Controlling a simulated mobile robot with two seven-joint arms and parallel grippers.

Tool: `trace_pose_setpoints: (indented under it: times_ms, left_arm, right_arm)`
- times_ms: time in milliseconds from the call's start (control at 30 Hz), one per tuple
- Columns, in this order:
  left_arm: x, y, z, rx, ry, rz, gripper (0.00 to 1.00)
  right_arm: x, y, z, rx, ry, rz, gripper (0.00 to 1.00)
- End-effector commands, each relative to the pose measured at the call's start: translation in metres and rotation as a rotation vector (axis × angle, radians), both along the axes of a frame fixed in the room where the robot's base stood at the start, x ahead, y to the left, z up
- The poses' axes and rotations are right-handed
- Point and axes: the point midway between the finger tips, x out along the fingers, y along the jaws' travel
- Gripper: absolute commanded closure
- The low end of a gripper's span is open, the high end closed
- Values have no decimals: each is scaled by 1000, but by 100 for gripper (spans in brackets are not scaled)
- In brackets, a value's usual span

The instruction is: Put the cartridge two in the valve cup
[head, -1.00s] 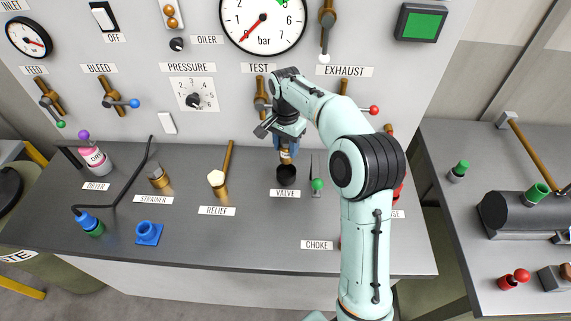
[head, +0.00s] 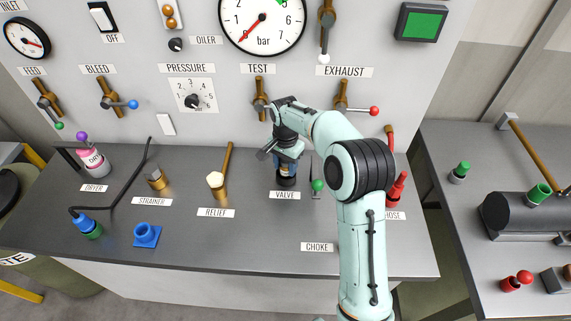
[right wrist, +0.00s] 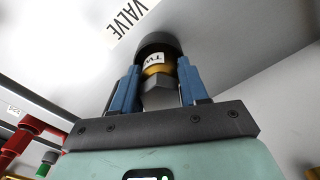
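Cartridge two (right wrist: 158,64) has a brass body with a white label reading TWO and a grey hex end. It sits between the blue fingers of my right gripper (head: 286,168), which look closed on its sides. In the right wrist view the cartridge's far end is inside the mouth of the black valve cup (right wrist: 158,42). How deep it sits is hidden. In the head view the valve cup (head: 286,183) stands behind the VALVE label, directly under the right gripper. My left gripper is not in view.
A green-topped pin (head: 318,186) stands close to the right of the cup. A brass relief fitting (head: 217,186) stands to the left, and a red hose fitting (head: 397,190) to the right. The panel with the TEST lever (head: 261,100) rises close behind. The bench front is mostly clear.

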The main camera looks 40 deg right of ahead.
Motion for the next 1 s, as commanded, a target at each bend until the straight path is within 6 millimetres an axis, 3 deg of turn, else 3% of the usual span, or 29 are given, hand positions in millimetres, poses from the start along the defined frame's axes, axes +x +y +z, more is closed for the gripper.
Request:
trace_pose_setpoints:
  times_ms: [33, 67, 100, 467, 1000]
  left_arm:
    - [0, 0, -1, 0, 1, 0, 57]
    - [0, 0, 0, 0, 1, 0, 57]
    - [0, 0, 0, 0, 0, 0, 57]
    - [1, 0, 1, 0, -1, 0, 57]
    - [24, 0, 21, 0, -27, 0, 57]
  right_arm:
    - [0, 0, -1, 0, 1, 0, 43]
    - [0, 0, -1, 0, 1, 0, 34]
    - [0, 0, -1, 0, 1, 0, 31]
    - [0, 0, 6, 0, -2, 0, 31]
    - [1, 0, 109, -1, -5, 1, 31]
